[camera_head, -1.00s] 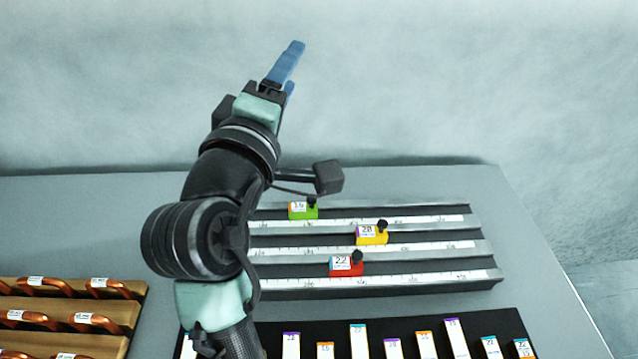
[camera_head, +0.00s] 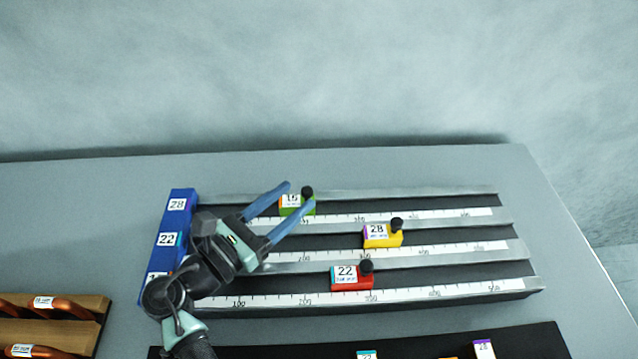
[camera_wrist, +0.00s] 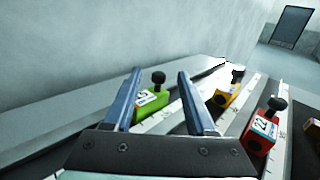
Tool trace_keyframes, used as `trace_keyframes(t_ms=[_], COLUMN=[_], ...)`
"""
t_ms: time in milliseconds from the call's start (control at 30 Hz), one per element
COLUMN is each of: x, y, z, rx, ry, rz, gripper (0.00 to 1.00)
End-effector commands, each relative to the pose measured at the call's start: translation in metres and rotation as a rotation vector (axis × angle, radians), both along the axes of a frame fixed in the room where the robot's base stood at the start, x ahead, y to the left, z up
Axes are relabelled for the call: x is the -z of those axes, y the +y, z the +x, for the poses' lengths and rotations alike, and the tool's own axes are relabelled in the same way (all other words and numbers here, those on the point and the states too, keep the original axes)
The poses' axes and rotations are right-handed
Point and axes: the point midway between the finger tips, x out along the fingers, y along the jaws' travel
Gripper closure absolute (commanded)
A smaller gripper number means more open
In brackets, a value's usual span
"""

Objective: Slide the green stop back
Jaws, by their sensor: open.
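The green stop (camera_head: 297,206), with a white label and a black knob, sits on the rearmost rail of the ruled rail rack (camera_head: 420,294). My gripper (camera_head: 300,194) is open, its two blue fingers reaching toward the green stop from the left. In the head view the fingertips appear on either side of the stop. In the wrist view the green stop (camera_wrist: 152,101) shows between the two fingers, a little beyond the palm. I cannot tell whether either finger touches it.
A yellow stop (camera_head: 382,237) sits on the middle rail and a red stop (camera_head: 350,279) on the front rail. A blue labelled end block (camera_head: 176,213) stands at the rack's left. Wooden racks with copper-coloured handles (camera_head: 62,305) are at lower left. A black tray (camera_head: 400,349) lies in front.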

Motion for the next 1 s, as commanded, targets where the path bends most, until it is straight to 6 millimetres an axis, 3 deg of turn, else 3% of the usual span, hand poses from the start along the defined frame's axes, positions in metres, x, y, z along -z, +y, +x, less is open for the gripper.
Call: trace_keyframes(t_ms=[33,400,833,867,1000], x=[0.016,0.012,0.012,0.012,0.012], y=[0.000,-0.046,-0.053,-0.053,-0.053], z=[0.000,0.045,0.053,0.053,0.053], rx=[0.000,0.001,-0.001,-0.001,-0.001], ry=[0.004,-0.001,-0.002,-0.002,-0.002], rz=[-0.004,0.001,0.002,0.002,0.002], gripper=[0.44,0.44,0.44,0.45,0.71])
